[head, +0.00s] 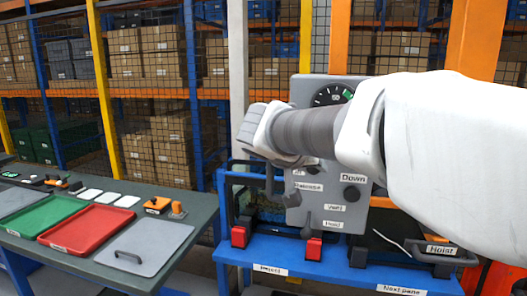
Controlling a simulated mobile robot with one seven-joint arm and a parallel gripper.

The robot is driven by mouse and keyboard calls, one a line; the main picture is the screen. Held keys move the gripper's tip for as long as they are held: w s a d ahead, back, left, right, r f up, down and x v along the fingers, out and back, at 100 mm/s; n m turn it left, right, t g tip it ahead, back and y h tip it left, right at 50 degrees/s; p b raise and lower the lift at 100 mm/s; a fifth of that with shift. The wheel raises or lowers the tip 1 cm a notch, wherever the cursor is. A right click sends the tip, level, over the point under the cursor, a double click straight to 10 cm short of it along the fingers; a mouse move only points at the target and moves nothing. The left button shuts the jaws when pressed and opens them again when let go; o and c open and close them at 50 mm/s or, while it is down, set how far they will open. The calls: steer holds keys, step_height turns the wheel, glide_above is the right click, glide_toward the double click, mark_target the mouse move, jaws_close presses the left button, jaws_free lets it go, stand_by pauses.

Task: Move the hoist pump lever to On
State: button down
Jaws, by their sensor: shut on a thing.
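A grey control panel (325,222) stands upright in the middle of the head view. It has a round gauge (333,95) with a green part near its top, partly behind my arm. A dark knob (351,194) sits under a "Down" label. Lower small labels are hard to read. My arm crosses in front of the panel from the right, and its grey and white wrist end is at the panel's upper left. My fingers are hidden, and so is whatever they touch. I cannot tell which control is the hoist pump lever or where it points.
At left, a table holds a green tray (48,218), a red tray (87,227) and a grey lid (145,246). Shelves of boxes stand behind.

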steer(key=r+g+p, duration=0.1)
steer(key=p, duration=0.1)
steer(key=r+g+p, duration=0.1)
steer(key=p, duration=0.1)
steer(key=shift+w+d+y+p, duration=0.1)
steer(key=shift+w+y+p, duration=0.1)
steer(key=shift+y+p, duration=0.15)
steer(key=shift+n+g+p, duration=0.3)
steer(key=shift+g+p, duration=0.1)
steer(key=shift+p, duration=0.25)
steer(key=shift+w+f+g+y+p, duration=0.1)
steer(key=shift+g+y+p, duration=0.2)
steer(key=shift+p, duration=0.2)
steer(key=c, duration=0.6)
jaws_free()
steer(key=b+v, duration=0.1)
steer(key=v, duration=1.6)
